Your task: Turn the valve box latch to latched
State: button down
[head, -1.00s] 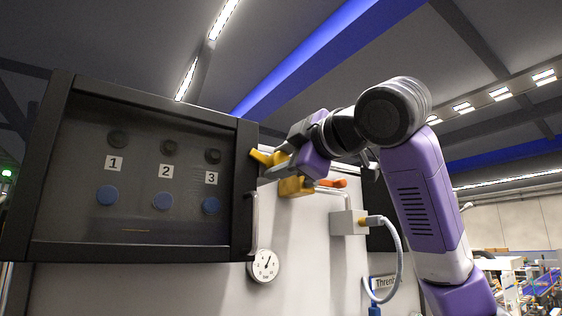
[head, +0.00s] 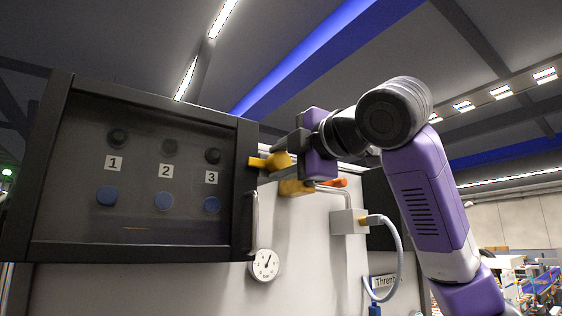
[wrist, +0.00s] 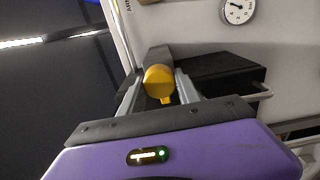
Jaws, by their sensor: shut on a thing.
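The valve box (head: 140,110) is dark-framed with a clear front, at the left of the head view. Its yellow latch (head: 278,161) sits by the box's right edge, with its narrow end pointing left toward the frame. My gripper (head: 282,158) is shut on the latch, coming from the right. In the wrist view the yellow latch (wrist: 158,82) shows as a round knob between my two fingers (wrist: 160,92), with a small tab below it. The fingers hide part of the latch in the head view.
A vertical handle (head: 254,222) and a round gauge (head: 264,265) are below the latch. A yellow fitting with an orange lever (head: 334,183) lies just below my gripper. A grey box with a cable (head: 349,222) is on the white wall at right.

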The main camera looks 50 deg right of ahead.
jog(key=shift+f, duration=0.1)
jog(key=c, duration=0.9)
grip_release()
jog(key=shift+o, duration=0.2)
jog(key=b+v, duration=0.3)
jog(key=v, duration=0.5)
